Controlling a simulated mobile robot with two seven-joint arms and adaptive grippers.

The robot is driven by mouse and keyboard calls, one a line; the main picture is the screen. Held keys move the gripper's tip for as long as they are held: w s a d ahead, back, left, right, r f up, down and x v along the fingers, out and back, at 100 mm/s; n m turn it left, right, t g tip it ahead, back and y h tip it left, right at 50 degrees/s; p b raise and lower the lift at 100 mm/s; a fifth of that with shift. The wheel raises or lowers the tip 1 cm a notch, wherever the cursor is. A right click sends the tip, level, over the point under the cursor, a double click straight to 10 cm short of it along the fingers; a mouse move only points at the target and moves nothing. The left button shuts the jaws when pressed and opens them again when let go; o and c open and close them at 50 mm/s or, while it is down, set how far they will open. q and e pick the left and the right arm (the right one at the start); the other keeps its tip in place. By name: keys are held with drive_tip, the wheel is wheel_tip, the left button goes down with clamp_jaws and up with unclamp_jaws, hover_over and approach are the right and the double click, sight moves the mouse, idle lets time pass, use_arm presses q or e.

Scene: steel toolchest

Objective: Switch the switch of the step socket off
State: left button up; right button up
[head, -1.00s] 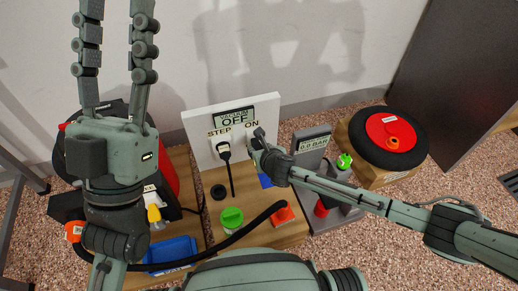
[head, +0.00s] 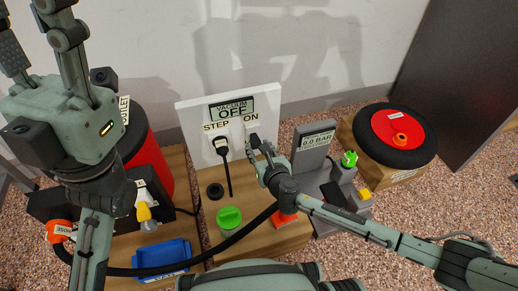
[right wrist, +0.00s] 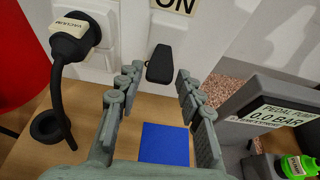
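A white upright panel (head: 192,125) carries a display (head: 232,108) reading VACUUM OFF, with STEP and ON labels below it. The black plug (head: 221,144), labelled VACUUM (right wrist: 72,30), sits in the step socket. Under the ON label (right wrist: 175,4) a dark switch lever (right wrist: 160,65) shows in the right wrist view. My right gripper (head: 262,147) is open and empty in front of the panel; its fingers (right wrist: 157,92) spread below and to both sides of the lever, apparently not touching it. In the head view its fingers partly cover the switch area. My left gripper (head: 35,25) is open and empty, raised at the left.
A wooden base (head: 265,237) holds a green-capped container (head: 229,218). A grey pedal pump (head: 315,140) reading 0.0 BAR stands close on the right, with a wheel (head: 380,128) beyond. A red vacuum (head: 150,160), blue tray (head: 163,258) and black hose (head: 240,228) lie left and in front.

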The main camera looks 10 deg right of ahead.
drive_tip(key=shift+o, duration=0.8)
drive_tip(key=v, duration=0.7)
drive_tip(key=shift+s, duration=0.2)
drive_tip(key=shift+r, duration=0.15)
